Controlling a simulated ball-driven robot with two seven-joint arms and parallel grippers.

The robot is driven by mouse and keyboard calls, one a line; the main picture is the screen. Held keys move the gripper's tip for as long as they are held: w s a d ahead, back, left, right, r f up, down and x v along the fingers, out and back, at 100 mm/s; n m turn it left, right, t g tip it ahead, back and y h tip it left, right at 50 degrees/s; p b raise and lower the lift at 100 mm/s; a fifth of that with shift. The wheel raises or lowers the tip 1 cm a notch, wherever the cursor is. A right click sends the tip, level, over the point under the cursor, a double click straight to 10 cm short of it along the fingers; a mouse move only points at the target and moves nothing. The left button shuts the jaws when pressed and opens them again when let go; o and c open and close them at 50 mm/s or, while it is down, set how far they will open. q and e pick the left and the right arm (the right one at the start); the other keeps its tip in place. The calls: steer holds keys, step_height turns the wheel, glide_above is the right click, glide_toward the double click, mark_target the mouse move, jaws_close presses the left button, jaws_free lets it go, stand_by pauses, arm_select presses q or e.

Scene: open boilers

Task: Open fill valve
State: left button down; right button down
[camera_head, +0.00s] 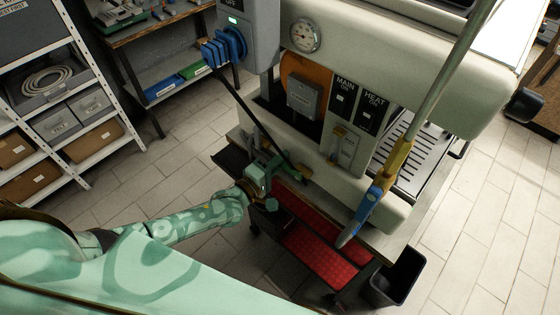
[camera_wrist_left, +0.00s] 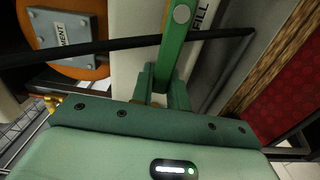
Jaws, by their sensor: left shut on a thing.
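My left gripper (camera_head: 284,168) is at the lower front of the cream boiler machine (camera_head: 350,185), left of its front panel. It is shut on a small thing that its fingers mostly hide. A brass-coloured fitting (camera_head: 305,172) shows right at the fingertips. In the left wrist view, a green bar (camera_wrist_left: 172,48) with a round grey disc runs up from the gripper. My right gripper is not in view.
A black cable (camera_head: 245,108) crosses just above my left gripper and also shows in the left wrist view (camera_wrist_left: 100,50). Red mesh panels (camera_head: 320,255) lie below. A shelf (camera_head: 80,60) stands left.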

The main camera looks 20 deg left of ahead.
arm_select(q)
steer(key=shift+f, duration=0.2)
stand_by(0.4)
steer(key=c, duration=1.4)
jaws_free()
steer(key=shift+o, duration=0.2)
steer(key=v, duration=1.6)
steer(key=shift+s, duration=0.15)
